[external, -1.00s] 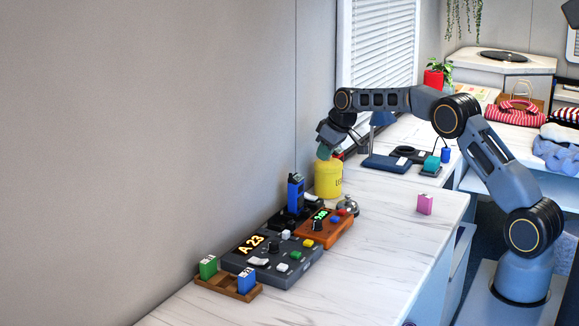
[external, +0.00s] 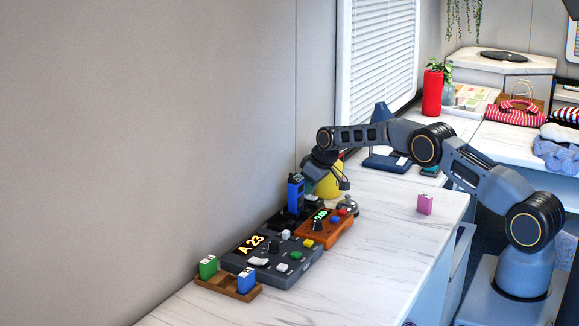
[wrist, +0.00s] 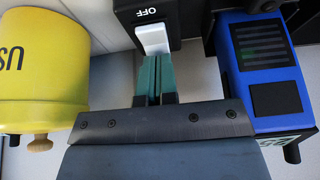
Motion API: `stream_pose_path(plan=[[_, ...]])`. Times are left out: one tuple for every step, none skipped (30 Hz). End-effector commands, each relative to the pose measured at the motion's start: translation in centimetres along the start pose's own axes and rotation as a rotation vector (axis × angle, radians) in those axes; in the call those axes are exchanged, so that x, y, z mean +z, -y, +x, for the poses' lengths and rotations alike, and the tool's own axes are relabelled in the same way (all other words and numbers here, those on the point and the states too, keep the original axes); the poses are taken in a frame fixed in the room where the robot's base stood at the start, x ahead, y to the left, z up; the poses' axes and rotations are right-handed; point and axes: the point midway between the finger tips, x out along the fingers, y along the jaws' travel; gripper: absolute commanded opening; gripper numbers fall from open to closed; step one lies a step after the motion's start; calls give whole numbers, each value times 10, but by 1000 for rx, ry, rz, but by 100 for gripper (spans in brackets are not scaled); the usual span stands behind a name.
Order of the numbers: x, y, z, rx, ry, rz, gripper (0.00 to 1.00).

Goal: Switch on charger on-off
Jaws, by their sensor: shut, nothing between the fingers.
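The black charger (external: 284,220) stands against the wall on the white counter, with a blue handheld radio (external: 296,193) upright in it. In the wrist view the charger's switch is a white rocker (wrist: 152,38) in a black housing, with the word OFF (wrist: 146,12) next to it. My gripper (wrist: 156,58) is shut and empty. Its teal fingertips are right by the near end of the white rocker; I cannot tell whether they touch it. The blue radio (wrist: 265,65) is just right of the fingers. In the external view my fingertips are not clearly seen.
A yellow canister (wrist: 40,65) is close on the left in the wrist view. An orange control box (external: 325,230), a grey panel reading A 23 (external: 240,270) and a bell (external: 348,205) stand near the charger. A pink block (external: 425,204) lies on otherwise clear counter.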

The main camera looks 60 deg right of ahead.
Motion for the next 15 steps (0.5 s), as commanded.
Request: stream_pose_path(plan=[[0, 0, 0, 0, 0, 0, 0], [0, 0, 0, 0, 0, 0, 0], [0, 0, 0, 0, 0, 0, 0], [0, 0, 0, 0, 0, 0, 0], [0, 0, 0, 0, 0, 0, 0], [0, 0, 0, 0, 0, 0, 0], [0, 0, 0, 0, 0, 0, 0], [0, 0, 0, 0, 0, 0, 0], [0, 0, 1, 0, 0, 0, 0], [0, 0, 3, 0, 1, 0, 0], [0, 0, 6, -1, 1, 0, 0], [1, 0, 11, -1, 2, 0, 0], [0, 0, 14, -1, 0, 0, 0], [-2, 0, 11, 0, 0, 0, 0], [-2, 0, 9, -1, 1, 1, 0]])
